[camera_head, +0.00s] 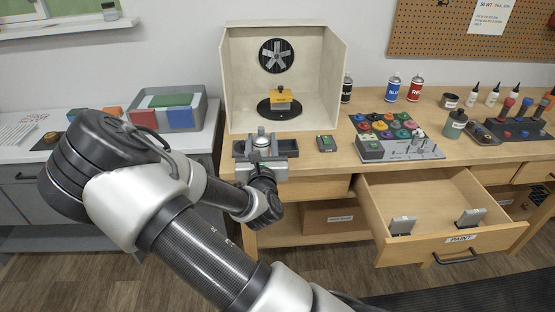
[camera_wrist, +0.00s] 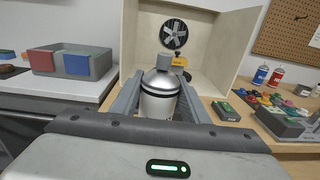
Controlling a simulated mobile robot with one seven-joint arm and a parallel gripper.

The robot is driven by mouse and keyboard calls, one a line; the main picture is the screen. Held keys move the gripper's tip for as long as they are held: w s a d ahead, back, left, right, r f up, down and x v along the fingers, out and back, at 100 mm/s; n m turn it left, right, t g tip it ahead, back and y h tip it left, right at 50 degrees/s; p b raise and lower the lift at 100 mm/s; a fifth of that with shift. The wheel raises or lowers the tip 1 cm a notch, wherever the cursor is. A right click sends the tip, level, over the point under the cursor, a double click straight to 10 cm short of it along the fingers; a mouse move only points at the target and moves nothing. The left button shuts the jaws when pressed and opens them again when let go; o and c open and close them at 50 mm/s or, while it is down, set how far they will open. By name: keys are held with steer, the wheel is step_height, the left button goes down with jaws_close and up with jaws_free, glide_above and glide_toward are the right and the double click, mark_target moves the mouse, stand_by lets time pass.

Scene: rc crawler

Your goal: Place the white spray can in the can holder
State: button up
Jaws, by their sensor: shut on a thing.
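The white spray can (camera_wrist: 158,98), silvery white with a grey cap, stands upright between the fingers of my gripper (camera_wrist: 160,104) in the wrist view. The gripper is shut on it. In the head view, my gripper (camera_head: 264,147) is at the front edge of the wooden bench, before the spray booth, with the can's top (camera_head: 261,138) showing between the fingers. The can's lower part is hidden there. A black can (camera_head: 347,89), a blue-labelled can (camera_head: 393,89) and a red-labelled can (camera_head: 415,89) stand at the back of the bench. I cannot clearly make out the can holder.
The open-fronted booth (camera_head: 237,82) holds a yellow block (camera_head: 280,98) on a black turntable (camera_head: 284,110). A small green-topped box (camera_head: 326,143) and a tray of coloured paint pots (camera_head: 420,151) lie to the right. The paint drawer (camera_head: 435,250) stands open below.

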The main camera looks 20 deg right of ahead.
steer(key=w+d+r+m+g+h+b, duration=0.45)
steer(key=w+d+h+b, duration=0.3)
steer(key=w+d, duration=0.35)
step_height(320, 180, down, 8)
steer(key=s+b, duration=0.1)
steer(key=b, duration=0.1)
steer(key=shift+d+r+t+y, duration=0.15)
steer(key=shift+d+t+y, duration=0.2)
steer(key=shift+d, duration=0.1)
steer(key=shift+s+m, duration=0.1)
steer(key=shift+m, duration=0.15)
steer(key=shift+b, duration=0.35)
steer(key=o, duration=1.2)
steer(key=shift+f, duration=0.2)
steer(key=shift+c, duration=0.2)
